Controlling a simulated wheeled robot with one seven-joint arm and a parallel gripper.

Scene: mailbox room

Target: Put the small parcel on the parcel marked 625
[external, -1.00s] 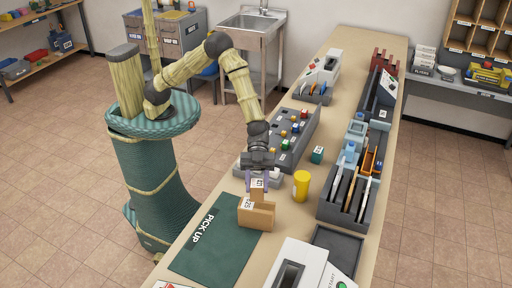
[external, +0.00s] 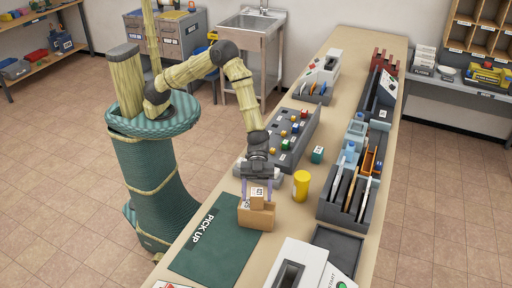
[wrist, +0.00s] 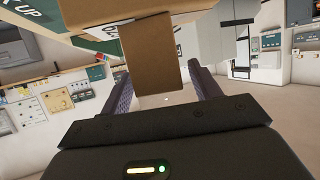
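The small brown parcel (external: 257,200) with a white label sits on top of the larger brown parcel (external: 257,218). The larger one has a white label on its top, partly hidden and too small to read surely. It lies on the green mat (external: 205,245) by the mat's far right corner. My gripper (external: 257,190) points down over the small parcel, its fingers spread on either side. In the wrist view, the small parcel (wrist: 153,62) reaches between the open fingers (wrist: 163,92), against the larger parcel (wrist: 103,12).
A yellow cylinder (external: 301,187) stands just right of the parcels, with a teal cube (external: 317,154) beyond it. A grey sorting tray with coloured cubes (external: 285,140) lies behind my gripper. A white machine (external: 300,265) is at the front. The mat's near part is clear.

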